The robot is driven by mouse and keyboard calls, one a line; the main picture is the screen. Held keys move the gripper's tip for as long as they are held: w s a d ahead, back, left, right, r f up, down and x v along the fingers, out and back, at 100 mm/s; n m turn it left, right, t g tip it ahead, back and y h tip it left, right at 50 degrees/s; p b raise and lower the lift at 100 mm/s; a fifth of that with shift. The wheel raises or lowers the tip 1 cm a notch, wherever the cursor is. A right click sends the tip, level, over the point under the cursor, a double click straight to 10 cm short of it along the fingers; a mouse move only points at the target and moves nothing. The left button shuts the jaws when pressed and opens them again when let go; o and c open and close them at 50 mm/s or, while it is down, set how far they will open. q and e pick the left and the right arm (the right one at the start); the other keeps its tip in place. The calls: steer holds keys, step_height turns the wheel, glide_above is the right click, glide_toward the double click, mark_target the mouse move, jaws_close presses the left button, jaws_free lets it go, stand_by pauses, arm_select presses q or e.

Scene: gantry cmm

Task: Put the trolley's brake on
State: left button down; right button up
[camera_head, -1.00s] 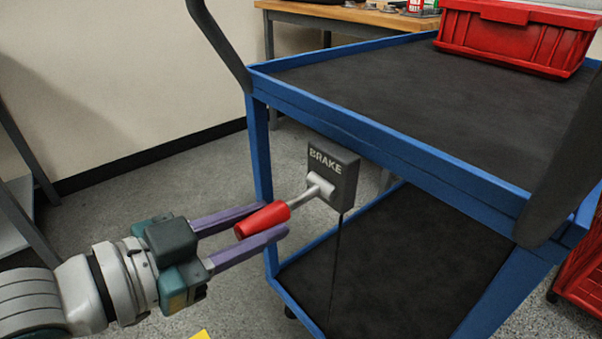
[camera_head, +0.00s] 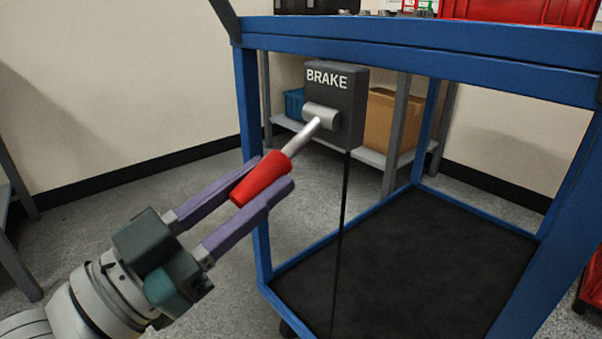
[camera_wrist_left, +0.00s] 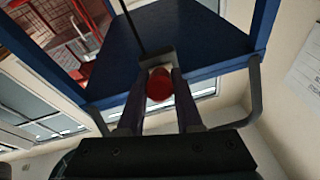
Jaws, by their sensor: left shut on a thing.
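The blue trolley (camera_head: 410,40) stands in front of me. A dark grey box marked BRAKE (camera_head: 337,78) hangs at its near side under the top shelf. The brake lever has a grey shaft and a red grip (camera_head: 262,180), and it slants down and toward me from the box. My left gripper (camera_head: 275,172) is shut on the red grip, with one purple finger on each side. In the left wrist view the red grip (camera_wrist_left: 159,84) shows end-on between the fingers. My right gripper is in neither view.
The trolley's lower black shelf (camera_head: 400,260) is bare. A red bin (camera_head: 520,10) sits on the top. Behind stands a bench with a cardboard box (camera_head: 388,120) and a blue crate (camera_head: 294,103) on its shelf. A dark cable hangs from the brake box.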

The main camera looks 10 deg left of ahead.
arm_select(q)
steer(key=shift+f, duration=0.15)
steer(key=c, duration=1)
jaws_free()
steer(key=o, duration=0.4)
steer(key=shift+w, duration=0.1)
steer(key=p+v, duration=0.1)
steer(key=v, duration=0.9)
steer(key=shift+p, duration=0.3)
